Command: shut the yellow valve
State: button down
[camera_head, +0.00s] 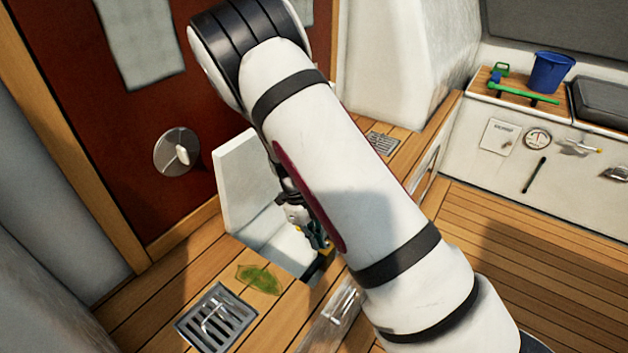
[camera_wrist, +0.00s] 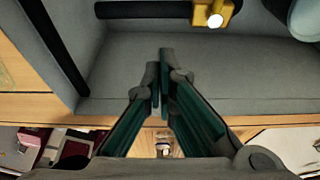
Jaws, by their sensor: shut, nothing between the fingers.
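The yellow valve (camera_wrist: 212,14) shows at the top of the wrist view, on a dark pipe (camera_wrist: 145,10). It has a pale round end, and its upper part is cut off by the frame edge. I cannot tell its handle position. My gripper (camera_wrist: 160,62) is shut and empty, its green-sided fingers together below the valve in the picture and apart from it. In the head view my gripper (camera_head: 316,236) is mostly hidden behind my arm. It reaches into an open floor locker with a raised white lid (camera_head: 246,182).
The locker's grey wall (camera_wrist: 125,60) and a second dark pipe (camera_wrist: 55,45) are close. A leaf (camera_head: 259,278) and a metal drain grate (camera_head: 216,318) lie beside the opening. A blue bucket (camera_head: 552,72) stands on the far bench.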

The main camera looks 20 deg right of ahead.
jog(key=s+a+r+n+t+y+p, duration=0.1)
jog(key=r+n+p, duration=0.5)
jog(key=r, duration=1.6)
jog(key=shift+s+a+n+y, duration=0.4)
jog(key=shift+s+n+y, duration=0.15)
jog(key=shift+s, duration=0.6)
jog(key=s+r+n+t+y, duration=0.1)
jog(key=s+r+n+y, duration=0.1)
jog(key=s+r+n, duration=0.95)
jog(key=s+d+r+n+t+h, duration=0.1)
jog(key=s+r+n, duration=0.15)
jog(key=s, duration=0.35)
jog(key=s+d+r+n+p, duration=0.1)
jog(key=s+r+n, duration=0.1)
jog(key=s+n, duration=0.3)
jog(key=s+d+r+n+t+h, duration=0.1)
jog(key=s+r+n, duration=0.15)
jog(key=s, duration=0.45)
notch_tip(320, 180, up, 18)
jog(key=t+p, duration=0.3)
jog(key=p, duration=1.3)
